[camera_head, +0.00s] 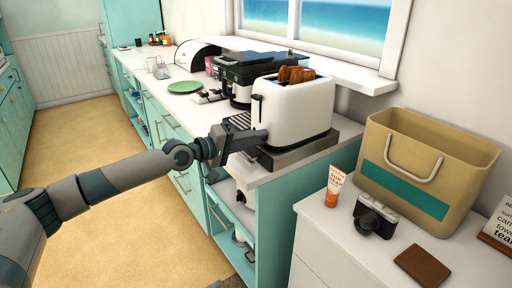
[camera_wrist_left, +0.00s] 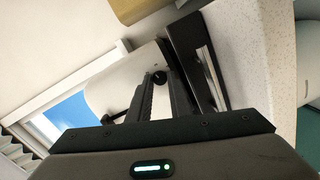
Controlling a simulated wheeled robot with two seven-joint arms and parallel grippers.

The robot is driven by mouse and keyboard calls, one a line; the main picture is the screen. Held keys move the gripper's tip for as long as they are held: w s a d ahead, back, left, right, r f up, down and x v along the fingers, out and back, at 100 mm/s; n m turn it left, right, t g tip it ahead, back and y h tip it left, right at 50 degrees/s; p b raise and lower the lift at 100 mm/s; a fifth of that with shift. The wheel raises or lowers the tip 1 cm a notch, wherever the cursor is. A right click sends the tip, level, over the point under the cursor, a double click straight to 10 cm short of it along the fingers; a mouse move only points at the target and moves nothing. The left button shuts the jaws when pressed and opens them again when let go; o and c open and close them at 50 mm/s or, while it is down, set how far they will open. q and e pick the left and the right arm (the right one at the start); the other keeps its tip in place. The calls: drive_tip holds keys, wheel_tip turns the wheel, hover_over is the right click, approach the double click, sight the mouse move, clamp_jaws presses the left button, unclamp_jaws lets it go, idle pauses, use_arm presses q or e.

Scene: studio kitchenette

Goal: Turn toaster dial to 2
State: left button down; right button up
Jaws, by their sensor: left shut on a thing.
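The white toaster (camera_head: 295,115) stands on the counter near its front end, with browned toast (camera_head: 296,75) sticking out of the top. My left gripper (camera_head: 262,135) reaches from the left to the toaster's near end face. In the left wrist view the white toaster body (camera_wrist_left: 115,90) lies ahead, and the small black dial (camera_wrist_left: 159,77) shows between the tips of my left gripper (camera_wrist_left: 160,82). The gripper is shut on the dial. The dial's markings cannot be read. A black lever (camera_wrist_left: 115,117) shows beside the fingers. In the head view the gripper hides the dial.
The toaster is on a dark metal-edged base (camera_head: 300,150). A black coffee machine (camera_head: 250,75) stands behind it. A green plate (camera_head: 185,87) lies farther back. A tan bag (camera_head: 425,165), a camera (camera_head: 375,215), a tube (camera_head: 335,187) and a brown wallet (camera_head: 422,265) are on the right cabinet.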

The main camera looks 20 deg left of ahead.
use_arm(q)
drive_tip(key=shift+f+n, duration=0.3)
drive_tip(key=shift+r+n+h+b, duration=0.15)
drive_tip(key=shift+n+h+b, duration=0.15)
drive_tip(key=shift+n+b, duration=0.65)
use_arm(e)
drive_tip(key=shift+w+r+g+p, duration=0.15)
drive_tip(key=shift+r, duration=0.5)
drive_tip(key=shift+w+r+g+p, duration=0.1)
drive_tip(key=shift+r+g+p, duration=0.05)
drive_tip(key=shift+r, duration=0.45)
use_arm(q)
drive_tip(key=shift+n, duration=0.25)
drive_tip(key=c, duration=1.6)
unclamp_jaws()
drive_tip(key=shift+a, duration=0.1)
drive_tip(key=shift+s, duration=0.1)
